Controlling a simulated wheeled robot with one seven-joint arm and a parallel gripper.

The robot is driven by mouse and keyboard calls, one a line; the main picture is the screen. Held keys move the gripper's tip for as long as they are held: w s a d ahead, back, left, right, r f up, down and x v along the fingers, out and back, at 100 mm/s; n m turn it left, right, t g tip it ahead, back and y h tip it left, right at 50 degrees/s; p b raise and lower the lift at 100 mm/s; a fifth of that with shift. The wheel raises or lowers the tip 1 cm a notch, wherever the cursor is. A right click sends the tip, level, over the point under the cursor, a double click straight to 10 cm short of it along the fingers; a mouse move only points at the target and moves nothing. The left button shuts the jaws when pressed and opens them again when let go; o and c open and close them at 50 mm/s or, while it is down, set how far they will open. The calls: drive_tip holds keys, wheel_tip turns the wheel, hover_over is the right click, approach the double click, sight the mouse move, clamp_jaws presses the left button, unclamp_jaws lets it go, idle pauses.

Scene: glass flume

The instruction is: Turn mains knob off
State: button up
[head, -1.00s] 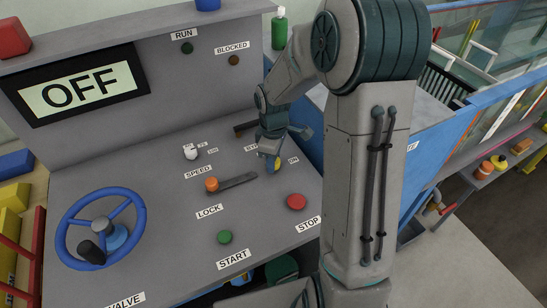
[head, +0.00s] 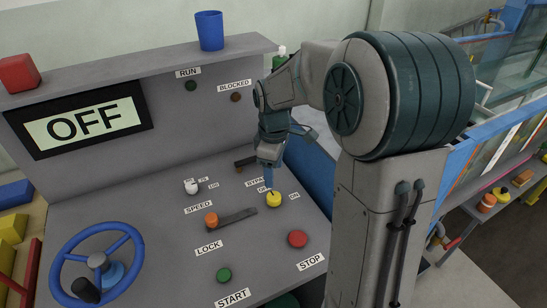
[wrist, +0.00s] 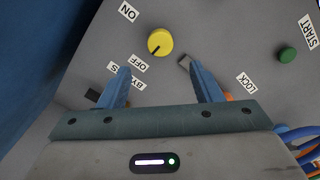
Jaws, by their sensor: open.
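The yellow knob (head: 273,199) stands on the sloped grey console, between an ON label and an OFF label; it shows whole in the wrist view (wrist: 160,42). In the wrist view a dark mark on its face points to the lower left, toward the OFF label (wrist: 137,63). The display (head: 82,124) reads OFF. My gripper (head: 268,184) is just behind and above the knob in the head view. In the wrist view its blue fingers (wrist: 156,70) are spread wide and empty, with the knob beyond their tips, apart from them.
Close by on the console are the red STOP button (head: 298,239), the green START button (head: 223,274), the orange LOCK lever (head: 211,219) and the white SPEED knob (head: 191,187). A blue handwheel (head: 97,261) is at the left. A blue cup (head: 209,30) stands on the top ledge.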

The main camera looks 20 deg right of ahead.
drive_tip(key=shift+r, duration=2.05)
drive_tip(key=shift+s, duration=0.1)
drive_tip(key=s+m+t, duration=0.3)
drive_tip(key=s+m, duration=0.8)
drive_tip(key=s, duration=0.8)
drive_tip(key=shift+r, duration=0.2)
